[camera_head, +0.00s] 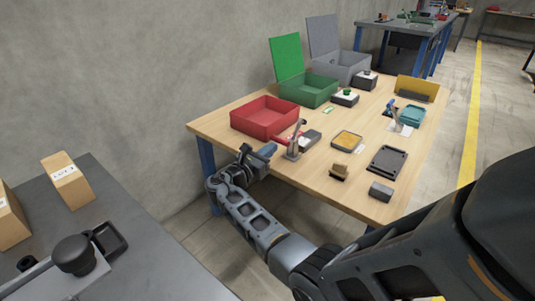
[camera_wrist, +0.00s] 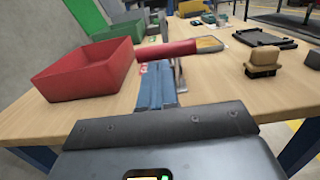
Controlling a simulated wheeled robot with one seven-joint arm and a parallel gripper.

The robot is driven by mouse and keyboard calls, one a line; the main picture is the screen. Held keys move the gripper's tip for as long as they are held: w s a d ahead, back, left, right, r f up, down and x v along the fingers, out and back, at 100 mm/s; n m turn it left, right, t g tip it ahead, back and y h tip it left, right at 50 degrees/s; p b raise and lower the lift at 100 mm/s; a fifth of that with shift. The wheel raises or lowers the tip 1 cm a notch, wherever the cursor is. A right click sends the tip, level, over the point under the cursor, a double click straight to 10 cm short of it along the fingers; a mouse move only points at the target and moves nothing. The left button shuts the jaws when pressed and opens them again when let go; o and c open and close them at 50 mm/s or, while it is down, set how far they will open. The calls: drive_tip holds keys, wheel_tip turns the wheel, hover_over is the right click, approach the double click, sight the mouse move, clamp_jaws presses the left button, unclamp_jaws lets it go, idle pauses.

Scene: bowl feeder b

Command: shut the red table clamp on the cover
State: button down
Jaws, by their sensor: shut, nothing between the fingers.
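My gripper (camera_head: 268,150) is shut and empty, just left of the clamp. Its fingers (camera_wrist: 155,85) show together just below the handle in the wrist view; I cannot tell whether they touch it. A dark grey block (camera_head: 311,137) beside the clamp may be the cover.
A red open bin (camera_head: 264,115) stands behind the clamp, with a green lidded box (camera_head: 310,90) beyond it. A yellow-filled tray (camera_head: 347,140), a tan-topped block (camera_head: 339,172) and a black tray (camera_head: 387,161) lie to the right. Bare tabletop (camera_head: 318,165) separates them.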

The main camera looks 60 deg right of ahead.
drive_tip(key=shift+r, duration=0.15)
drive_tip(key=shift+r+y+p, duration=0.25)
drive_tip(key=shift+y+p, duration=0.05)
drive_tip(key=shift+p, duration=0.85)
